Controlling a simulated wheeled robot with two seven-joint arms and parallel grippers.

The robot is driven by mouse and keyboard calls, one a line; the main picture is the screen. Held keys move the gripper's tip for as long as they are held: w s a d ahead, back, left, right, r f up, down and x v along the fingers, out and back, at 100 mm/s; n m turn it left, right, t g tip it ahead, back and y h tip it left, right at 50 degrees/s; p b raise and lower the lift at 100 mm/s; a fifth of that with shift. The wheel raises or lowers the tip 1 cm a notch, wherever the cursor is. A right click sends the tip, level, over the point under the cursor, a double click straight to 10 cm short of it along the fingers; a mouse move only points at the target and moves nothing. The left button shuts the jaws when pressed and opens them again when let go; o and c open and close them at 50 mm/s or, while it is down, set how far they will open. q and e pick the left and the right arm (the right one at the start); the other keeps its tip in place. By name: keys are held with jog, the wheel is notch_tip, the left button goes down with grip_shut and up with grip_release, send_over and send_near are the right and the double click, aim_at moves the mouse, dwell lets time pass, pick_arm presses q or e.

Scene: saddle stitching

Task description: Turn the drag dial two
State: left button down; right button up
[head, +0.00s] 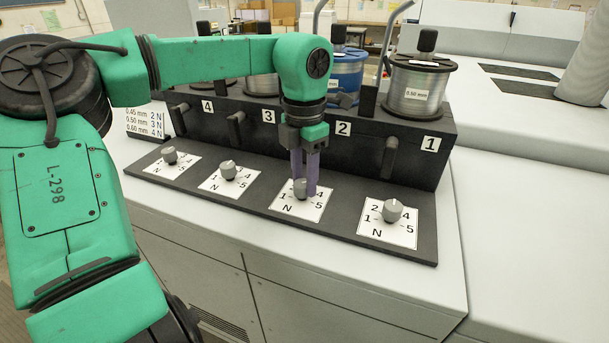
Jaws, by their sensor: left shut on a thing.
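Drag dial two (301,189) is a small grey knob on a white scale card (288,208), second from the right on the sloped black panel, in front of the label 2 (343,128). My left gripper (304,184) comes down from above, and its two purple-grey fingers are shut on this knob. The fingers hide part of the knob and the upper part of its card, so its pointer setting cannot be read. The figures 4, 5 and N show on the card. My right gripper is not in view.
Dial one (392,210) stands to the right, dial three (228,170) and dial four (170,155) to the left. Behind are wire spools, one silver (420,85) and one blue (347,72), and black levers. A card (148,121) lists wire sizes with N values.

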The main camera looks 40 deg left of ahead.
aim_at(303, 182)
pick_arm(q)
jog(key=shift+s+f+m, duration=0.15)
jog(key=shift+f+m, duration=0.05)
jog(key=shift+m, duration=0.1)
jog(key=shift+c, duration=2.3)
grip_release()
jog(key=shift+r, duration=0.1)
notch_tip(303, 182, up, 15)
jog(key=shift+f+b, duration=0.2)
jog(key=shift+b, duration=0.2)
